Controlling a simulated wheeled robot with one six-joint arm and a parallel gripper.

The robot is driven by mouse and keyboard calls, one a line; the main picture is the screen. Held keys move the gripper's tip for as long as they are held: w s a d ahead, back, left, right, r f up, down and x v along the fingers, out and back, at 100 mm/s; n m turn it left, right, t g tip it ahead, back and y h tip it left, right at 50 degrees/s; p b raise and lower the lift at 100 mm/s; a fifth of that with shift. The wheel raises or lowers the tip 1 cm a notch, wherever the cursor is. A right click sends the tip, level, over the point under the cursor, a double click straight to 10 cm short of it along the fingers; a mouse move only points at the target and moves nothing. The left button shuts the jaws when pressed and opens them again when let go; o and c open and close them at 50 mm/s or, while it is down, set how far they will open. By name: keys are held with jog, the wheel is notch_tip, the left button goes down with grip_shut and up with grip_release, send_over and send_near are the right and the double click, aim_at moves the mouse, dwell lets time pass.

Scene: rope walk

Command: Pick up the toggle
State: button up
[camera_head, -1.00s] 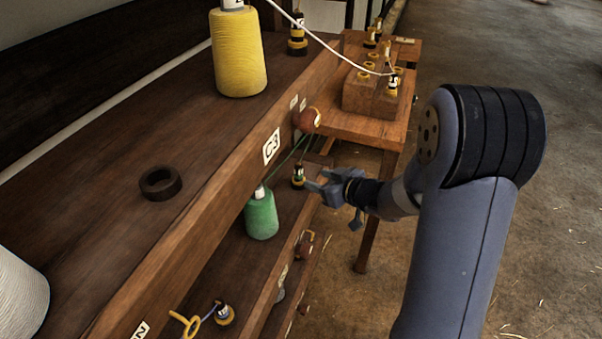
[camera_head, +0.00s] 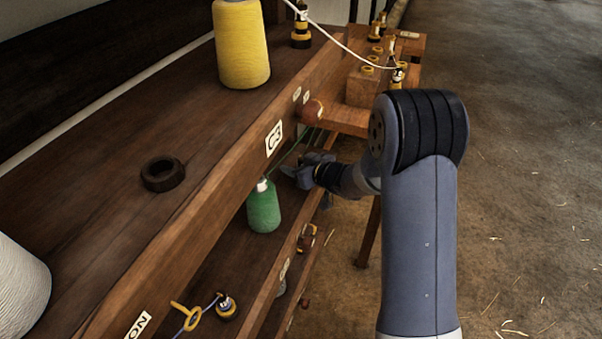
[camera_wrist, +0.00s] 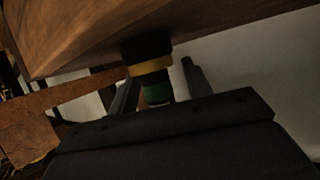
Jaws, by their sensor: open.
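The toggle (camera_wrist: 157,72) shows in the wrist view as a short stick banded in black, yellow and green. It stands between the two fingers of my gripper, and its dark end meets the edge of a wooden board. My gripper (camera_head: 298,169) is open in the head view, reaching under the upper shelf at the C-3 label. There it hides the toggle. I cannot tell whether either finger touches it.
A green spool (camera_head: 263,208) stands on the lower shelf close to my gripper. The upper shelf (camera_head: 110,235) overhangs this space. A wooden bench (camera_head: 345,119) stands beyond. The floor to the right is open.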

grip_shut()
dwell(0.4)
jog(key=shift+r, duration=0.15)
